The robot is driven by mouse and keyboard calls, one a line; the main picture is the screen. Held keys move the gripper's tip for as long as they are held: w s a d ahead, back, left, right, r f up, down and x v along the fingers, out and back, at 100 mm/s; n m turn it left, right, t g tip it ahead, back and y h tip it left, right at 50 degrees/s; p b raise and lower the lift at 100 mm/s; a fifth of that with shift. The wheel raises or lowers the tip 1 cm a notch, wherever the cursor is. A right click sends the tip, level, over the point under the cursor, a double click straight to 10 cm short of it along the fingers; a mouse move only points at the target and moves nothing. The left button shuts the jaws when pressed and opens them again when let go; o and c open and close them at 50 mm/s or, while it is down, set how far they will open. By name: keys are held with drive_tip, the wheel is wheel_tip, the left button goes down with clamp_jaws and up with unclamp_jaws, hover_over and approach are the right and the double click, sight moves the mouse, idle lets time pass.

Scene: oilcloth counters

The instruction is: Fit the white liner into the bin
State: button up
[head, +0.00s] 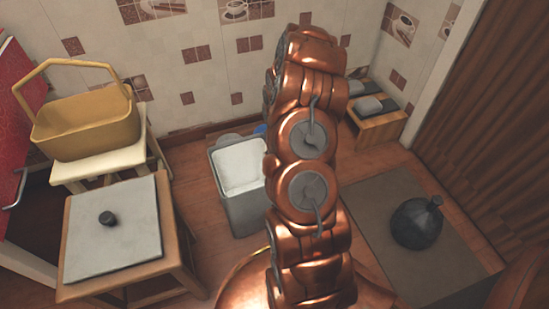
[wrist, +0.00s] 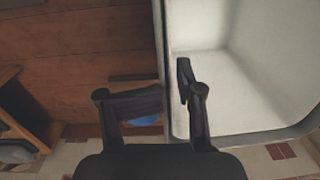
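The grey bin (head: 243,211) stands on the floor at the centre of the head view, partly behind my arm. The white liner (head: 239,167) sits inside the bin, its pale inner walls facing up; its right side is hidden by my arm. In the wrist view the liner (wrist: 225,83) fills the upper right. My gripper (wrist: 174,84) is at the rim there, one finger outside the wall and one inside. Both fingertips bend in toward the rim and look closed on it. The gripper is hidden in the head view.
A stool with a grey top (head: 95,246) and black knob stands at left, beside a yellow basket (head: 85,123) on another stool. A dark round jug (head: 416,223) stands on a mat at right. A wooden rack (head: 377,128) is by the wall. A blue thing (head: 260,129) lies behind the bin.

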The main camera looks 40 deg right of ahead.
wheel_tip(320, 180, up, 13)
drive_tip(key=shift+s+d, duration=0.2)
drive_tip(key=shift+d, duration=0.1)
idle(0.6)
drive_tip(key=shift+r, duration=0.1)
drive_tip(key=s+a+r+n+p, duration=0.1)
drive_tip(key=s+a+r+p, duration=0.1)
drive_tip(key=a+r+p, duration=0.6)
drive_tip(key=s+a+r+n+p, duration=0.15)
drive_tip(key=a+r+p, duration=0.3)
drive_tip(key=r, duration=0.75)
drive_tip(key=s+a+r+n+p, duration=0.1)
drive_tip(key=s+a+r+p, duration=0.1)
drive_tip(key=a+r+p, duration=0.6)
drive_tip(key=s+a+r+p, duration=0.3)
drive_tip(key=s+r+p, duration=0.2)
drive_tip(key=s+r, duration=0.2)
drive_tip(key=s+a+r+g+p, duration=0.1)
drive_tip(key=s+a+r+p, duration=0.2)
drive_tip(key=s+r+p, duration=0.3)
drive_tip(key=s+a+r+n+p, duration=0.1)
drive_tip(key=s+a+r+p, duration=0.2)
drive_tip(key=r, duration=1)
drive_tip(key=s+p, duration=0.3)
drive_tip(key=s, duration=0.1)
drive_tip(key=shift+s+a+r+g+h, duration=0.3)
drive_tip(key=shift+a+r+g, duration=0.05)
drive_tip(key=shift+r+g, duration=0.05)
